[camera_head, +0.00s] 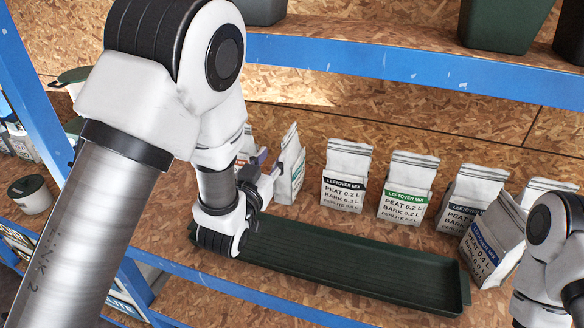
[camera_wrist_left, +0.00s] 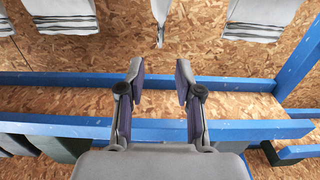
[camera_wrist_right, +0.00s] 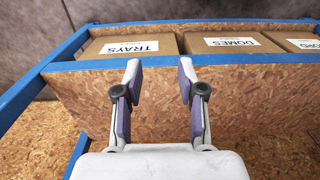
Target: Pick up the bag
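Several white "LEFTOVER MIX" bags stand in a row on the wooden shelf in the head view. One bag (camera_head: 291,168), turned almost edge-on, stands right beside my left gripper (camera_head: 264,180). In the left wrist view a narrow bag edge (camera_wrist_left: 160,18) lies ahead of the gap between the fingers, apart from them. My left gripper (camera_wrist_left: 160,75) is open and empty. Further right stand a black-label bag (camera_head: 346,175), a green-label bag (camera_head: 408,190) and a leaning blue-label bag (camera_head: 490,248). My right gripper (camera_wrist_right: 160,75) is open and empty; its fingers are not visible in the head view.
A long dark green tray (camera_head: 350,268) lies in front of the bags. A blue shelf beam (camera_head: 400,62) runs above them, and a blue upright (camera_head: 35,90) stands left. The right wrist view faces a wooden board (camera_wrist_right: 240,100) below boxes labelled TRAYS (camera_wrist_right: 130,46) and DOMES (camera_wrist_right: 230,42).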

